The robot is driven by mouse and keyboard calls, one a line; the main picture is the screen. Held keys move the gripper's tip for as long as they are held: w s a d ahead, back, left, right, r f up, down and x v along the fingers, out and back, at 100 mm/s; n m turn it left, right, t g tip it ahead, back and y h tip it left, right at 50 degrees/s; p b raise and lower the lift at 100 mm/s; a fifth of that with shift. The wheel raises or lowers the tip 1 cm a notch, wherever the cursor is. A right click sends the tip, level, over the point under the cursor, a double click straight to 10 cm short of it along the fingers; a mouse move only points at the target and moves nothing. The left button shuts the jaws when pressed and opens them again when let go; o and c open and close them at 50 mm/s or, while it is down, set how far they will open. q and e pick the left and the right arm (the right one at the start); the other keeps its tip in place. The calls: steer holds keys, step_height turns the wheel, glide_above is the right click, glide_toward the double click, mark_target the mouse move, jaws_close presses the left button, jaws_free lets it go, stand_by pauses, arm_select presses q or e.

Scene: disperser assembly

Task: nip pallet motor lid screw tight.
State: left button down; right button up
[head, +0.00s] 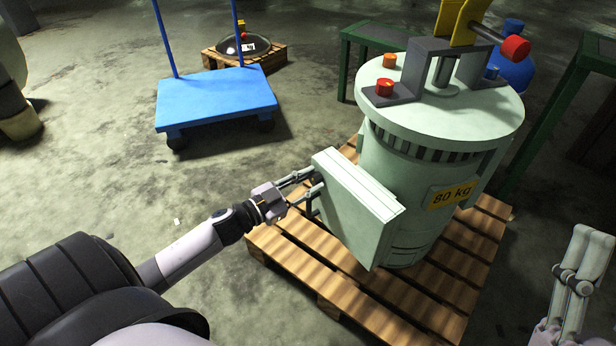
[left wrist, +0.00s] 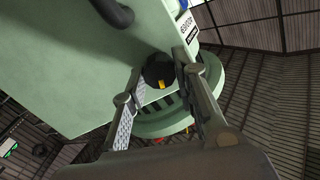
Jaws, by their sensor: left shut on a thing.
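The pale green motor (head: 405,165) stands upright on a wooden pallet (head: 310,270) and carries an "80 kg" plate. A flat green box with a lid (head: 350,210) juts from its left side. My left gripper (head: 313,186) reaches that box's left face. In the left wrist view, a round black screw knob with a yellow mark (left wrist: 157,70) sits between the fingertips of my left gripper (left wrist: 158,84), which is shut on it. The knob is mostly hidden by the fingers in the head view. My right gripper (head: 590,235) is at the lower right, clear of the motor; its finger gap is unclear.
A blue trolley (head: 215,100) stands on the floor at the back left. A small pallet (head: 270,60) with a dark domed part (head: 242,47) lies behind it. Green metal stands (head: 355,60) are behind and right of the motor.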

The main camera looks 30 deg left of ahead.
arm_select(q)
steer(key=m+p, duration=0.1)
steer(key=m, duration=0.2)
steer(key=shift+r, duration=0.15)
steer(key=m+p, duration=0.1)
steer(key=m, duration=0.2)
steer(key=shift+m, duration=0.3)
steer(key=m, duration=0.2)
steer(key=shift+m, duration=0.4)
steer(key=shift+d+f+m, duration=0.1)
steer(key=shift+f+m, duration=0.1)
steer(key=shift+m, duration=3.9)
arm_select(e)
steer(key=w+f+g+h, duration=0.2)
steer(key=w+f+g, duration=0.3)
steer(key=f, duration=0.2)
steer(key=shift+w+a+f+g, duration=0.2)
steer(key=shift+w+g, duration=0.1)
steer(key=shift+g, duration=0.1)
steer(key=shift+r, duration=0.1)
